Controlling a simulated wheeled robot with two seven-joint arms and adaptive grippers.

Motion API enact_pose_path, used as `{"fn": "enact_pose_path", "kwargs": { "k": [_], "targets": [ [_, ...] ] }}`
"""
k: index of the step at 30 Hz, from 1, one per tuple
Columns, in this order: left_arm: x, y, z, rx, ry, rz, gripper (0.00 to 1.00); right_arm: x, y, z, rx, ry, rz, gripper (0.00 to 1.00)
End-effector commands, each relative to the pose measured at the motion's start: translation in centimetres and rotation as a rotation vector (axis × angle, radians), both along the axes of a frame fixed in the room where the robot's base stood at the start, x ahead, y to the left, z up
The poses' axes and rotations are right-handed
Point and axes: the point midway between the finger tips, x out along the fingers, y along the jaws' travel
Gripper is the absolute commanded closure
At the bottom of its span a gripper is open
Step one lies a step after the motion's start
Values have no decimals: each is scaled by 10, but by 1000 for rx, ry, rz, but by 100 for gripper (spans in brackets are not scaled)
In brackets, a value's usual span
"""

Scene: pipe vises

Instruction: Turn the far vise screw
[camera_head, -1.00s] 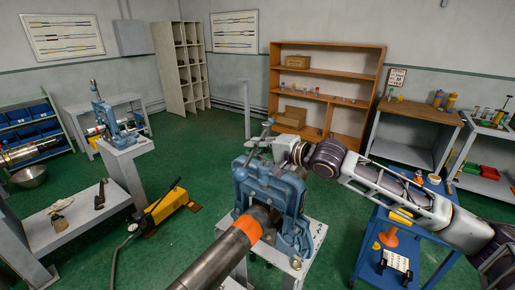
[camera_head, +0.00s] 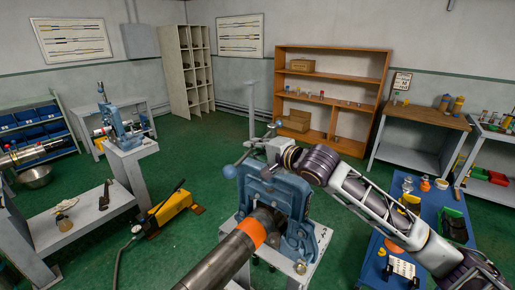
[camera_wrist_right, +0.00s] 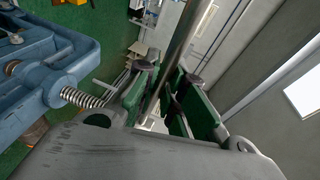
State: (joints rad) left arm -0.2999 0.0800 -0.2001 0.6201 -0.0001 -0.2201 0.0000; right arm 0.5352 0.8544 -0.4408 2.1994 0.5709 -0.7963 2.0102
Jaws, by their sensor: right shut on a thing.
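A blue pipe vise (camera_head: 272,193) stands on a grey pedestal in the middle of the head view. It surrounds a dark pipe (camera_head: 222,262) with an orange band. My right gripper (camera_head: 262,147) is at the top of this vise, shut on the grey screw handle bar. The bar's ball end (camera_head: 230,172) sticks out at lower left. In the right wrist view the bar (camera_wrist_right: 188,32) runs between the green finger pads, and the screw thread (camera_wrist_right: 82,97) shows beside the blue vise body. A second blue vise (camera_head: 118,127) stands at the left, untouched. My left gripper is out of view.
A blue cart (camera_head: 428,215) with small items stands right, partly behind my right arm. A yellow pump (camera_head: 172,208) sits on the floor left of the vise. A grey bench (camera_head: 85,228) is at left.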

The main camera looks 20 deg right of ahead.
Motion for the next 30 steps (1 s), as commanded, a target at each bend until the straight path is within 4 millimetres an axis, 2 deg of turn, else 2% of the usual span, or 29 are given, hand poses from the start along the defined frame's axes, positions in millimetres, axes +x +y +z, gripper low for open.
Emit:
{"fn": "enact_pose_path", "kwargs": {
  "k": [6, 22, 23, 27, 30],
  "targets": [
    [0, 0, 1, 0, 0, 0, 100, 1, 6, -3, 5, 8, -26, 100],
    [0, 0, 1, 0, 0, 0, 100, 4, 6, -3, 4, 9, -54, 100],
    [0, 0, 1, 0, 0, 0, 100, 4, 6, -3, 4, 9, -54, 87],
    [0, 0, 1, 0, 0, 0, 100, 4, 5, -2, 3, 7, -56, 69],
    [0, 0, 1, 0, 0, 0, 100, 4, 5, -1, 3, 5, -56, 67]
  ]
}}
